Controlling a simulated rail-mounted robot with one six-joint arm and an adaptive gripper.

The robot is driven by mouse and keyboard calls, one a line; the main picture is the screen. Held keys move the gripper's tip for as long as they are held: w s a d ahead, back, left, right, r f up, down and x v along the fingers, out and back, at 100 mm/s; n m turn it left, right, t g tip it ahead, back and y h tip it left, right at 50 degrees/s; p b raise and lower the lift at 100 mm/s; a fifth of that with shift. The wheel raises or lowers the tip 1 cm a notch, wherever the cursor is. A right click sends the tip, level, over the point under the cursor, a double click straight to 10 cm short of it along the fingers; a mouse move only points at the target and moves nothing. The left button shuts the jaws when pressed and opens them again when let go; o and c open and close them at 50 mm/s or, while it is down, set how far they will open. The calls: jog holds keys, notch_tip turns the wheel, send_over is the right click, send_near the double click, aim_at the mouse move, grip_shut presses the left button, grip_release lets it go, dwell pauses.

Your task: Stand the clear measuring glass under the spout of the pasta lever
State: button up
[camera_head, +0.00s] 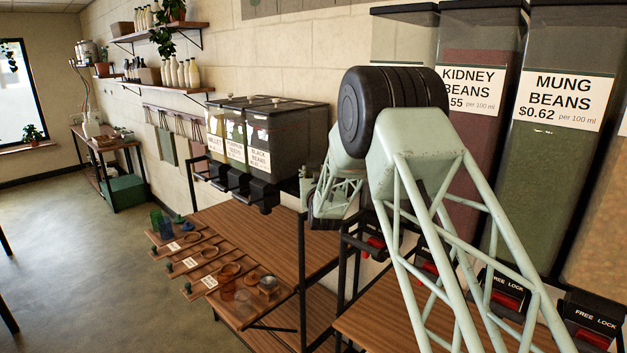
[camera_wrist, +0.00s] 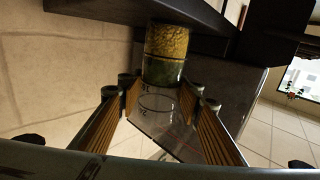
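In the wrist view, my gripper (camera_wrist: 160,118) has its ribbed brown finger pads on both sides of the clear measuring glass (camera_wrist: 157,103). The glass is see-through with dark markings, and its sides appear to meet the pads. Its outline is faint, so its exact tilt and base are hard to tell. Just beyond it is a cylinder with yellow and dark green bands (camera_wrist: 166,52), below a dark overhanging part. I cannot tell whether this is the pasta spout or contents seen through glass. In the head view, my arm hides the fingers and the glass; no pasta label is readable.
Dispensers labelled kidney beans (camera_head: 470,120) and mung beans (camera_head: 555,150) stand at the right. Smaller black-lidded dispensers (camera_head: 268,135) stand left of my arm. Open floor (camera_head: 90,260) lies left.

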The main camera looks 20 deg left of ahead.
jog(key=shift+c, duration=1.4)
jog(key=shift+r, duration=0.15)
notch_tip(320, 180, up, 10)
dwell(0.3)
